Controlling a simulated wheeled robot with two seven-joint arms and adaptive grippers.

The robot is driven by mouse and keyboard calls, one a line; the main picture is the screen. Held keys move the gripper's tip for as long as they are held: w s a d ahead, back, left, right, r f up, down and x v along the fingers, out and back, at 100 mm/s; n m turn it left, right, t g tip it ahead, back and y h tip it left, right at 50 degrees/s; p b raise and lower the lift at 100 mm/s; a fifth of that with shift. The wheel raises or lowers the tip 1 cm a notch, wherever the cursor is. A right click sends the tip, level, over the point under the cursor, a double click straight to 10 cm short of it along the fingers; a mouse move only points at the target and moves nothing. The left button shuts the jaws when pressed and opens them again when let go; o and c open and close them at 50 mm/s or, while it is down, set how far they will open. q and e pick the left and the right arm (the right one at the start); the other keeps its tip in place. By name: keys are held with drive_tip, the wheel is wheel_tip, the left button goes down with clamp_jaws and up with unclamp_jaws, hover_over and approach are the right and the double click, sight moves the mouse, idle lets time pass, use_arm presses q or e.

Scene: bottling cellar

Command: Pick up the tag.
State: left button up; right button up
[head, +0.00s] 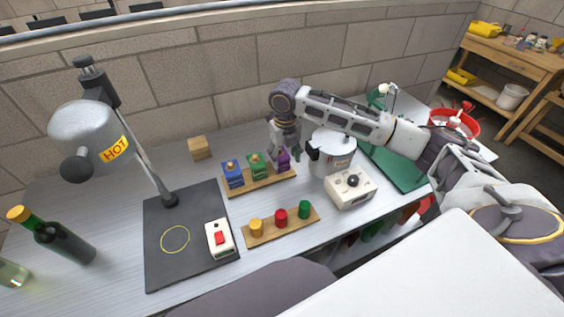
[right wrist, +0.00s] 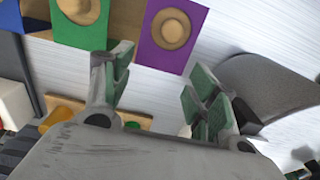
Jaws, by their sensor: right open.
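I cannot make out a loose tag for certain in either view. A yellow label reading HOT (head: 116,148) is on the side of the metal bell of a stand at the left. My right gripper (head: 286,150) points down over the table beside the purple block (head: 284,163), left of the grey pot (head: 338,160). In the right wrist view its fingers (right wrist: 163,88) are apart, with nothing seen between them. The purple block (right wrist: 154,52) with its round wooden top is beyond them. My left gripper is not in view.
Blue (head: 233,175) and green (head: 257,166) blocks share a wooden strip with the purple one. A second strip holds yellow, red and green knobs (head: 281,216). A white box with a black knob (head: 351,188) stands before the pot. A bottle (head: 62,242) is far left.

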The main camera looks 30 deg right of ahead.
drive_tip(key=shift+w+a+f, duration=0.1)
drive_tip(key=shift+f, duration=1.2)
drive_tip(key=shift+w+a+f, duration=0.1)
drive_tip(key=shift+f, duration=1.15)
drive_tip(key=c, duration=0.8)
